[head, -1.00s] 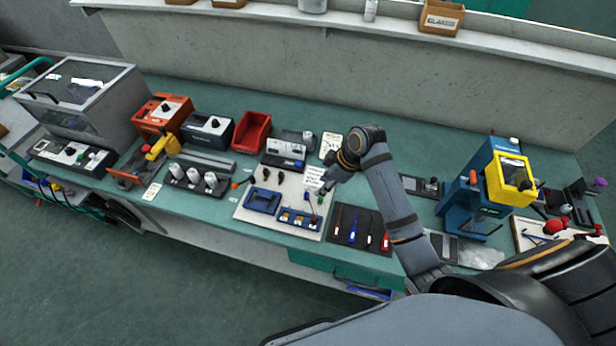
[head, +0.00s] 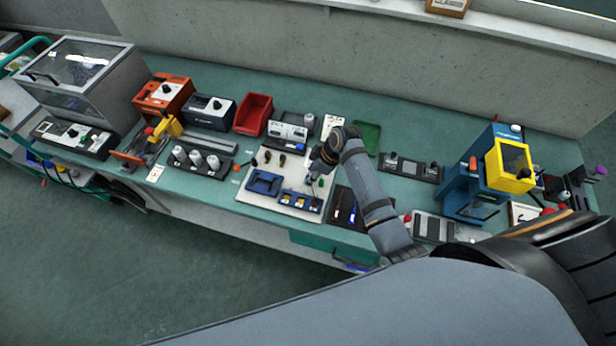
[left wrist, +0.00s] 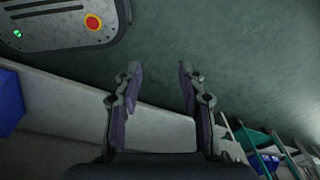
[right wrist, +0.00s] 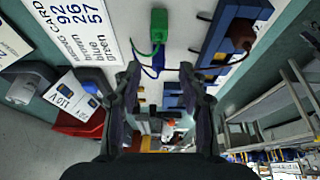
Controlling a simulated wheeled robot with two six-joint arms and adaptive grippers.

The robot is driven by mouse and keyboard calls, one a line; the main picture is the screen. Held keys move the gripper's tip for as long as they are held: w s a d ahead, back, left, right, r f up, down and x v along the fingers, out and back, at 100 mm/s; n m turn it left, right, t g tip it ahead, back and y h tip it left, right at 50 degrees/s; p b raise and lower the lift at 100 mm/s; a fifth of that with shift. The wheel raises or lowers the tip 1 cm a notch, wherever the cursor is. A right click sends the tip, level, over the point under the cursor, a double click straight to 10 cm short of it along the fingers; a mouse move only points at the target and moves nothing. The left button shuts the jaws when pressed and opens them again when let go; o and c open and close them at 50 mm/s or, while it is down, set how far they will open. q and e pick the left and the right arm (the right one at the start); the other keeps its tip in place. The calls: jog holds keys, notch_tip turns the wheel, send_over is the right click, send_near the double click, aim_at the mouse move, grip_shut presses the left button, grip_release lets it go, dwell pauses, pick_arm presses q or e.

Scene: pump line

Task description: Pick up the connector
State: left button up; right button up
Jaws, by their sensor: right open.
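In the head view the connector is small and mostly hidden by my right arm. My right gripper (right wrist: 158,75) is open, with nothing between its fingers, and points at the board near the connector without touching it. In the head view my right gripper (head: 315,174) is over the board's right part. My left gripper (left wrist: 158,73) is open and empty, away from the bench top and outside the head view.
On the board are a blue tray (head: 264,182) and a blue block with yellow parts (head: 300,201). A printed wiring card (right wrist: 80,30) lies beside the connector. A dark tool mat (head: 345,209) lies right of the board. A red bin (head: 253,114) stands behind.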

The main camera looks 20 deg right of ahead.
jog(key=shift+x, duration=0.85)
jog(key=shift+w+f, duration=0.1)
jog(key=c, duration=0.9)
pick_arm(q)
jog(key=shift+s, duration=0.85)
jog(key=shift+r, duration=0.1)
